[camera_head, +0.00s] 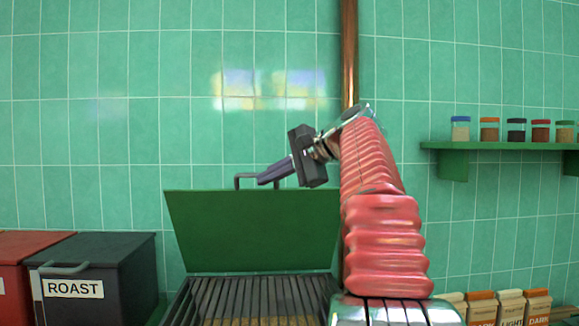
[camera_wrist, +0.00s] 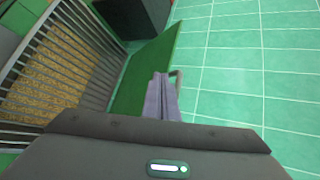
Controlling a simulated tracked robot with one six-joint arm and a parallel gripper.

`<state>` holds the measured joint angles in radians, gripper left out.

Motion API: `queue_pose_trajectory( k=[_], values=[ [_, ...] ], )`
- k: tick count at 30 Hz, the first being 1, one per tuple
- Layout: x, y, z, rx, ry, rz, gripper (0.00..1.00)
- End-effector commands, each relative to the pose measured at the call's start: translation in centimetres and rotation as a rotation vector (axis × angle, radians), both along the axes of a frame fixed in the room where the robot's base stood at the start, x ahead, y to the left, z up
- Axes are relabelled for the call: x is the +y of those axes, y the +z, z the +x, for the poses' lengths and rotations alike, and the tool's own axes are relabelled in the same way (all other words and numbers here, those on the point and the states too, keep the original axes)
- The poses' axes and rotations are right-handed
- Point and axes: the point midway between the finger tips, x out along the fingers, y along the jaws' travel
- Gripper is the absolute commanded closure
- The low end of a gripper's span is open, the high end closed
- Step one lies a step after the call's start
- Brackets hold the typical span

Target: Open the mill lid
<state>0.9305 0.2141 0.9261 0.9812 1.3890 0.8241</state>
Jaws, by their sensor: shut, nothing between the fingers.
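The green mill lid (camera_head: 250,232) stands raised and tilted back at the rear of the mill in the head view. It also shows in the wrist view as a green panel (camera_wrist: 140,80). A handle (camera_head: 240,180) sticks up at its top edge; in the wrist view a part of the handle (camera_wrist: 178,78) shows beside the fingers. My gripper (camera_head: 262,178) is shut and empty at the lid's top edge, over or beside the handle. I cannot tell whether the fingers touch it. The open mill's slatted grate (camera_head: 250,300) shows below, with brown grain under it.
A dark bin labelled ROAST (camera_head: 110,265) and a red bin (camera_head: 25,265) stand left of the mill. A green shelf with several jars (camera_head: 500,145) is on the right wall. A copper pipe (camera_head: 349,50) runs down the tiled wall behind my arm. Several bags (camera_head: 510,305) stand at lower right.

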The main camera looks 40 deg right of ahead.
Motion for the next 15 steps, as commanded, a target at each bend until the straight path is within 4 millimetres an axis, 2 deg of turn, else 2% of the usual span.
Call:
queue_pose_trajectory(
  k=[1,7,15],
  values=[
    [2.1,-0.8,0.4,0.02,0.023,-0.029,1.0],
    [8.8,-5.2,0.7,0.106,0.11,-0.165,1.0],
    [17.3,-12.0,-1.6,0.208,0.263,-0.38,1.0]
  ],
)
